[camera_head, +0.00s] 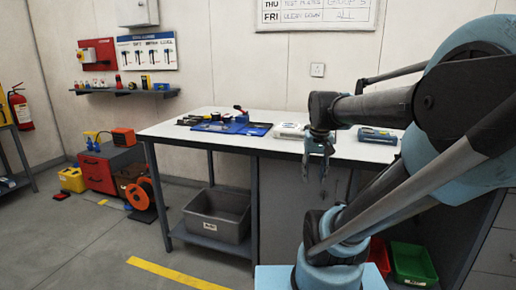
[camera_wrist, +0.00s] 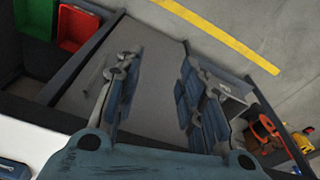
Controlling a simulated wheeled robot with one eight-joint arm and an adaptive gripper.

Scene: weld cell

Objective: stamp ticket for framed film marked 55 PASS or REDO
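My gripper (camera_head: 318,168) hangs in front of the workbench's front edge, fingers pointing down. In the wrist view my gripper (camera_wrist: 165,92) has its fingers spread wide with nothing between them. The white-topped workbench (camera_head: 165,131) carries a blue mat (camera_head: 257,129) with small tools or parts on it, one with a red top. A pale flat item (camera_head: 290,131) lies right of the mat, and a grey-blue device (camera_head: 377,135) lies further right, partly behind my arm. No ticket, film marked 55, or stamp can be made out at this size.
A grey bin (camera_head: 217,214) sits on the bench's lower shelf. Red (camera_wrist: 78,27) and green (camera_wrist: 36,18) bins stand low under the bench. An orange reel (camera_head: 140,200) and red cabinet (camera_head: 98,170) stand left. A wall shelf (camera_head: 125,91) holds small items. The floor in front is clear.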

